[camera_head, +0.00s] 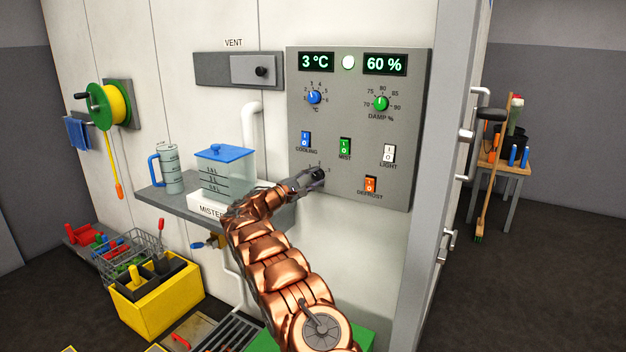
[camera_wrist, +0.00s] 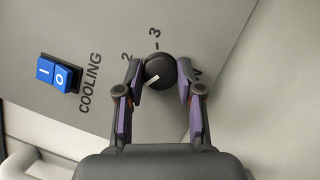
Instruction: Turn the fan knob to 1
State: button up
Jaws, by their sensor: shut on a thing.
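The fan knob (camera_wrist: 160,71) is a round black knob with a white pointer mark on the grey control panel (camera_head: 420,130). In the wrist view its mark points to the lower left, away from the printed 2 and 3; I see no legible 1 there. My gripper (camera_wrist: 160,78) has a finger on each side of the knob and is shut on it. In the head view my gripper (camera_head: 314,180) is at the panel's lower left and largely hides the knob. The knob's numbers are too small there to read its setting.
Above the knob are the blue cooling switch (camera_head: 305,140), which also shows in the wrist view (camera_wrist: 59,73), and the green mist switch (camera_head: 345,146). The orange defrost switch (camera_head: 370,185) is to the right. A shelf (camera_head: 155,196) with a clear blue-lidded tank (camera_head: 226,172) is left.

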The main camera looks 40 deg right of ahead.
jog(key=shift+n, duration=0.3)
jog(key=o, duration=1.2)
jog(key=shift+c, duration=0.2)
jog(key=a+f, duration=0.2)
jog(key=a, duration=0.9)
jog(key=shift+w+a, duration=0.3)
jog(key=shift+a, duration=0.05)
